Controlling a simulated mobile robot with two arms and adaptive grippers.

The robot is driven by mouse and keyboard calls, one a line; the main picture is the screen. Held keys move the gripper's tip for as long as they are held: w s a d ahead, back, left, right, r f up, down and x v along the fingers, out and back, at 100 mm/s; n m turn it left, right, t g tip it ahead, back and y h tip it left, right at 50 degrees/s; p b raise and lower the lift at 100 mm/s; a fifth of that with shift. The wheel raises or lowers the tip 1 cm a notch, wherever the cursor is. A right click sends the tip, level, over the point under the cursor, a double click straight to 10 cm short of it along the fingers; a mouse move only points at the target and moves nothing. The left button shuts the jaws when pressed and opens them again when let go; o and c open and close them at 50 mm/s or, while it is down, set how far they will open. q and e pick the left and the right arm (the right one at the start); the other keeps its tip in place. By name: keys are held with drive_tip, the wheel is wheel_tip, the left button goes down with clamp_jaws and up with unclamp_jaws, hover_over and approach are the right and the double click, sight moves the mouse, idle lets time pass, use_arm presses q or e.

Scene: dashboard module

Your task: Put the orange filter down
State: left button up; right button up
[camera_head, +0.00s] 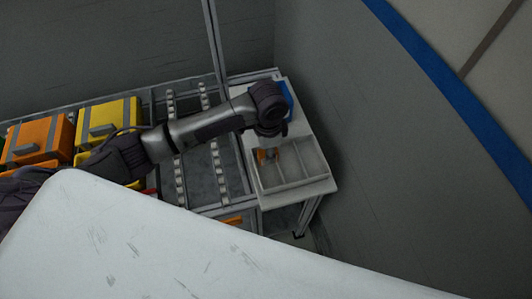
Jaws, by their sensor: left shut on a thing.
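The orange filter (262,155) shows as a small orange patch at the left part of a white divided tray (318,178). My left arm reaches in from the left, and its wrist hangs over the back of the tray. My left gripper (268,148) points down there and is shut on the orange filter. Its fingers are small, dark and mostly hidden under the wrist. I cannot tell whether the filter touches the tray floor. My right gripper is not in view.
The tray's right compartments look empty. A blue object (288,98) stands behind my wrist. An orange bin (38,141) and a yellow bin (108,122) sit on the roller rack at left. A large white surface (180,250) fills the foreground.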

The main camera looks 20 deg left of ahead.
use_arm(q)
drive_tip(key=shift+w+a+f, duration=0.3)
drive_tip(key=shift+w, duration=0.15)
drive_tip(key=shift+w+a+f, duration=0.3)
drive_tip(key=shift+w, duration=0.15)
drive_tip(key=shift+w+a+f, duration=0.1)
drive_tip(key=shift+f, duration=0.15)
wheel_tip(320, 180, down, 3)
drive_tip(key=shift+f+p, duration=0.15)
drive_tip(key=shift+p, duration=0.35)
drive_tip(key=shift+f, duration=0.25)
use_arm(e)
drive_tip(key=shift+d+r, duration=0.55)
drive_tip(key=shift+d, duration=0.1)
use_arm(q)
drive_tip(key=shift+f, duration=0.15)
drive_tip(key=o, duration=1)
drive_tip(key=shift+o, duration=0.2)
